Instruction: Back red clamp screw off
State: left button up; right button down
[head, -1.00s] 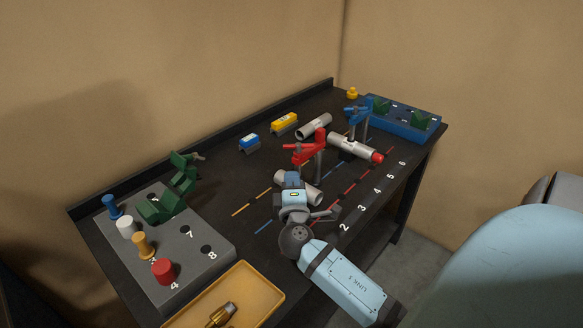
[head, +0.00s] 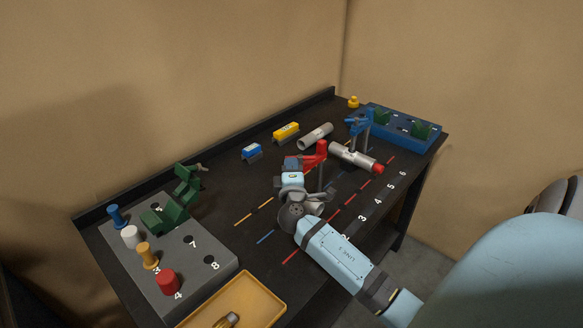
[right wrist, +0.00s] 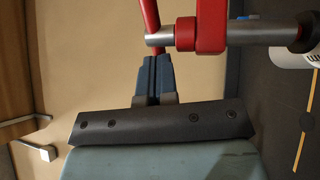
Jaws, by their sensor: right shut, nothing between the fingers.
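In the right wrist view the red clamp body (right wrist: 211,30) sits on a grey screw shaft (right wrist: 260,32), and a slim red bar (right wrist: 149,15) crosses the shaft's left end. My right gripper (head: 293,160) is just left of the clamp. Its fingers (right wrist: 155,62) are shut and empty, right below the bar's lower end. I cannot tell whether they touch it. My left gripper is out of view.
A blue clamp (head: 360,123) and a grey pipe with a red end (head: 352,157) are to the right. A grey peg board (head: 205,265) and yellow tray (head: 262,290) are at front left.

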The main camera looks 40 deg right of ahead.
jog(key=m+g+h+b, duration=0.1)
jog(key=w+m+g+h+b, duration=0.1)
jog(key=g+b, duration=0.1)
jog(key=m+g+h+b, duration=0.1)
jog(key=h, duration=0.1)
jog(key=shift+w+d+r, duration=0.1)
jog(key=shift+w+d, duration=0.2)
